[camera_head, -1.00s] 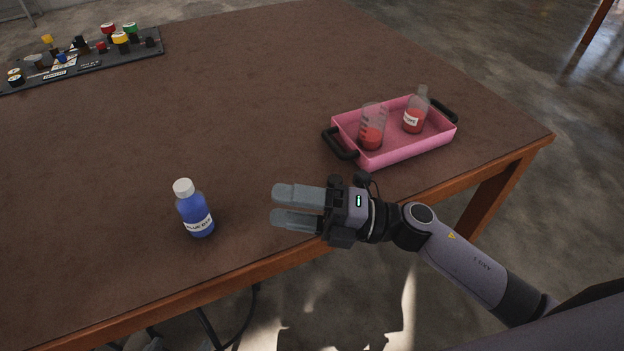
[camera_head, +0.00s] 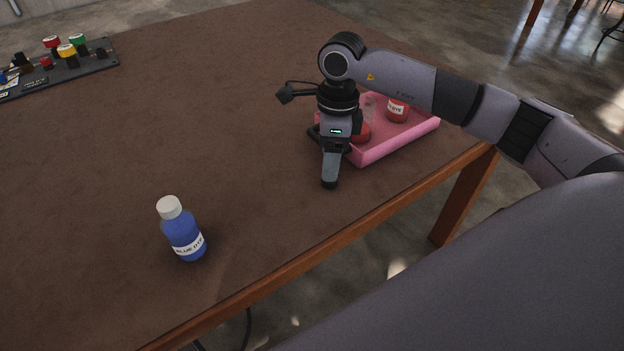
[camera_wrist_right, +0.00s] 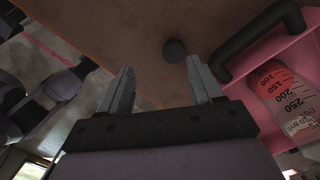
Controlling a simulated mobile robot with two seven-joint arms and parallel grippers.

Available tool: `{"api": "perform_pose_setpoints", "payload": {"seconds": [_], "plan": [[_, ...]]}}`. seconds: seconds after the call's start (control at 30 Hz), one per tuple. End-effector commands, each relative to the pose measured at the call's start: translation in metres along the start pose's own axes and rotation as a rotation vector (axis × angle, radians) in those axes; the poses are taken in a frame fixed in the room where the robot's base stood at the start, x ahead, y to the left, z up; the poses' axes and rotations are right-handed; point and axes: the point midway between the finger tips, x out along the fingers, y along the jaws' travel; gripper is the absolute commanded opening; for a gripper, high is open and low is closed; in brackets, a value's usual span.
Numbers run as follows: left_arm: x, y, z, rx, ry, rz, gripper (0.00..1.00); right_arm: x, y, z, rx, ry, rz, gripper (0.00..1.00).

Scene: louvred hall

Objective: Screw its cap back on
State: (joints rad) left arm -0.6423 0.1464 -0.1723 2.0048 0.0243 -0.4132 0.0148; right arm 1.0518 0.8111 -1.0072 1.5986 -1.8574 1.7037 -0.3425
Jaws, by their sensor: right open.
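A dark round cap-like piece (camera_wrist_right: 174,50) lies on the brown table top in the right wrist view, just beyond and between my fingertips. My right gripper (camera_head: 330,178) points down over the table at the near left end of the pink tray. In the wrist view its two fingers (camera_wrist_right: 158,80) are apart with nothing between them. A bottle of red liquid with a white label (camera_head: 398,109) stands in the tray; my arm hides its top. A blue dye bottle (camera_head: 183,232) with a white cap (camera_head: 169,207) stands upright at the front left. My left gripper is out of view.
The pink tray (camera_head: 392,144) also holds a graduated beaker of red liquid (camera_wrist_right: 279,92), partly behind my gripper. Its black handle (camera_wrist_right: 262,38) is close to my fingers. A dark panel with coloured knobs (camera_head: 92,63) is at the back left. The table's middle is clear.

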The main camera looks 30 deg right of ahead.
Motion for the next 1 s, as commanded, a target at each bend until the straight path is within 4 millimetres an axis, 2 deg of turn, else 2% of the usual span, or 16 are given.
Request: {"api": "perform_pose_setpoints", "payload": {"seconds": [0.13, 0.47, 0.7, 1.0], "plan": [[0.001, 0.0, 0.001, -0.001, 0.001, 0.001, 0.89, -0.008, -0.012, -0.013, 0.01, 0.053, -0.044, 0.65], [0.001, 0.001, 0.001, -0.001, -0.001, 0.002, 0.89, -0.009, -0.013, -0.014, 0.011, 0.058, -0.046, 0.65], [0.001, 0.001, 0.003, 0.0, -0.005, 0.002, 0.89, 0.01, -0.014, -0.015, 0.011, 0.058, -0.045, 0.65], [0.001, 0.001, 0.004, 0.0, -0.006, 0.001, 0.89, 0.013, -0.014, -0.014, 0.011, 0.056, -0.045, 0.65]]}}
